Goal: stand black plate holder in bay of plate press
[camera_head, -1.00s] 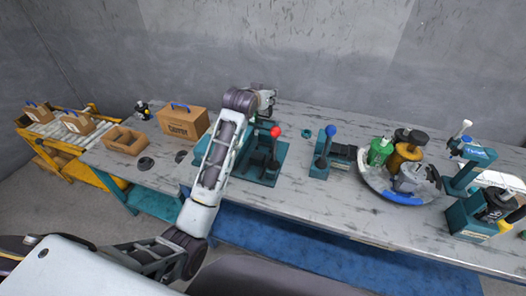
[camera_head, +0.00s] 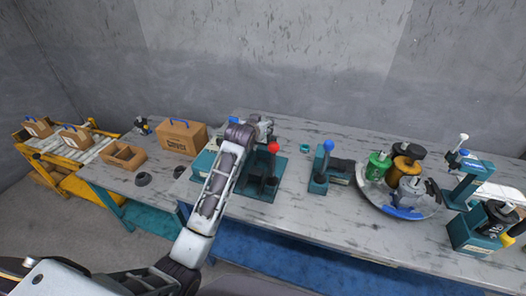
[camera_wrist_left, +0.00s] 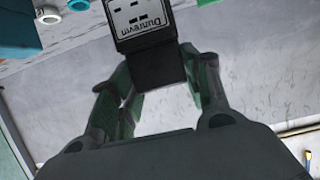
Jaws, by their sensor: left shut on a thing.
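My left gripper (camera_wrist_left: 160,90) is shut on a black block with a white printed label, which I take to be the black plate holder (camera_wrist_left: 158,68). The label is upside down in the left wrist view. My right gripper is not in view.
A round tray (camera_head: 432,209) with several motor parts stands to the right, beside a teal press (camera_head: 474,182). A cardboard box (camera_head: 182,136) and an open brown bin (camera_head: 124,156) are at the left. A small teal ring (camera_head: 305,147) lies behind the fixtures.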

